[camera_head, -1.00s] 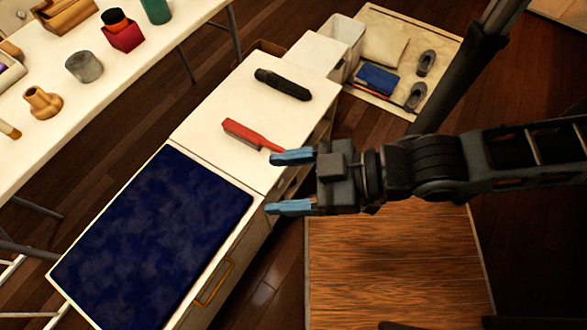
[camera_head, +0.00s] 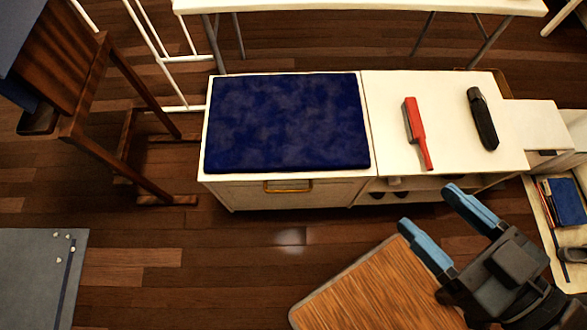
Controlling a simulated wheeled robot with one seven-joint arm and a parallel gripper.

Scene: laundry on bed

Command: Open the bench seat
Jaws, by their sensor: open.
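The bench (camera_head: 288,192) is a low white cabinet in the middle of the view. Its seat carries a dark blue cushion (camera_head: 289,122) on the left part and lies flat and closed. A brass-coloured handle (camera_head: 288,186) sits on the front panel below the cushion. My gripper (camera_head: 436,218) is at the lower right, in front of the bench and right of the handle. Its two blue fingers are apart, with nothing between them, and point up and left toward the bench. It touches neither the bench nor the handle.
A red brush (camera_head: 416,133) and a black object (camera_head: 482,118) lie on the bench's bare right top. A wooden board (camera_head: 372,287) is beside my gripper. A wooden stand (camera_head: 120,110) is at left, a white table (camera_head: 360,5) behind. Floor before the handle is clear.

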